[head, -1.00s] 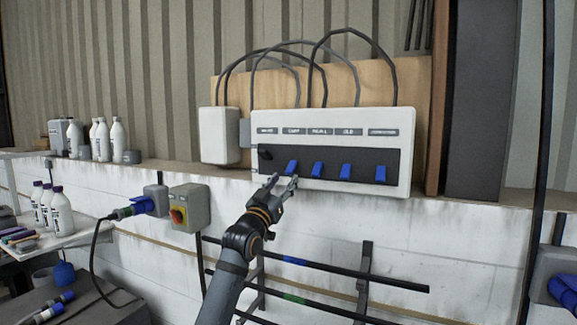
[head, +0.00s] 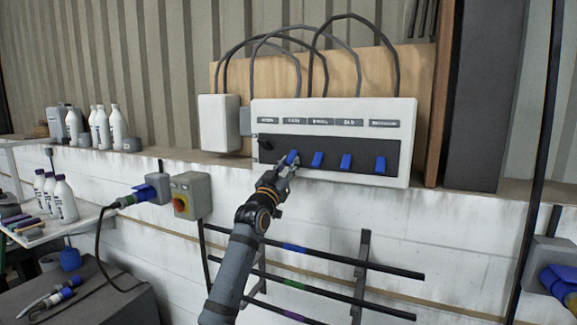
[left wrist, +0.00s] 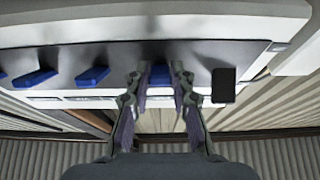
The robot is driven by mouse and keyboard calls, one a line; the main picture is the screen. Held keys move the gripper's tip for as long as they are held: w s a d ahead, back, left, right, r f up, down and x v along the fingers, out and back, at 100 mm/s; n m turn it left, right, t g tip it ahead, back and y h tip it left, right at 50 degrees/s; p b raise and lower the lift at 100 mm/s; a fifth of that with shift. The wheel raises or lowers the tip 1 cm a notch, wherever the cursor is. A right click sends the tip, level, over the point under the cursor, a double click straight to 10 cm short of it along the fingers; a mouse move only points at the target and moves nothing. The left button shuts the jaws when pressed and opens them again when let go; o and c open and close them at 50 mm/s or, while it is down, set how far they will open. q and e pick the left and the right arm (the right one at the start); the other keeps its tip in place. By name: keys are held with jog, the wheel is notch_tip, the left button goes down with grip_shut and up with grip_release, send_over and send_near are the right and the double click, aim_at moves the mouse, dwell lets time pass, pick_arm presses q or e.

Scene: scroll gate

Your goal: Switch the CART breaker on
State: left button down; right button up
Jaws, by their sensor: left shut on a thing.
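The white breaker box (head: 330,108) hangs on the wall with a dark switch strip and small labels above it. The CART breaker (head: 293,156) is the leftmost blue lever, under the second label. My left gripper (head: 287,164) is at this lever, its fingers on either side. In the left wrist view, the box appears upside down, and the blue CART lever (left wrist: 160,74) sits between the fingertips of my left gripper (left wrist: 159,82), which is shut on it. The fingers partly hide the lever, and its on or off position is unclear. My right gripper is out of view.
A black switch (head: 265,143) sits close left of the CART lever; another blue lever (head: 317,160) sits close right. Further blue levers follow. Below is a wall rack (head: 360,275) with dark rods. A grey box with a red-yellow knob (head: 180,205) is at left.

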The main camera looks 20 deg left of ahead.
pick_arm(q)
jog(key=shift+s+r, duration=0.1)
jog(key=shift+r, duration=0.05)
jog(key=r+g, duration=0.1)
jog(key=g, duration=0.2)
jog(key=shift+s+r, duration=0.3)
jog(key=shift+r, duration=0.05)
jog(key=shift+s+r+g, duration=0.1)
jog(key=shift+r+g, duration=0.3)
jog(key=shift+g, duration=0.55)
jog(key=shift+s+r+g, duration=0.1)
jog(key=shift+r+g, duration=0.25)
jog(key=shift+g, duration=0.6)
jog(key=c, duration=1.2)
grip_release()
jog(key=shift+o, duration=0.2)
send_near(292, 154)
jog(key=v, duration=0.5)
jog(key=shift+s+d+r, duration=0.2)
jog(key=shift+s+r, duration=0.05)
jog(key=shift+s, duration=0.1)
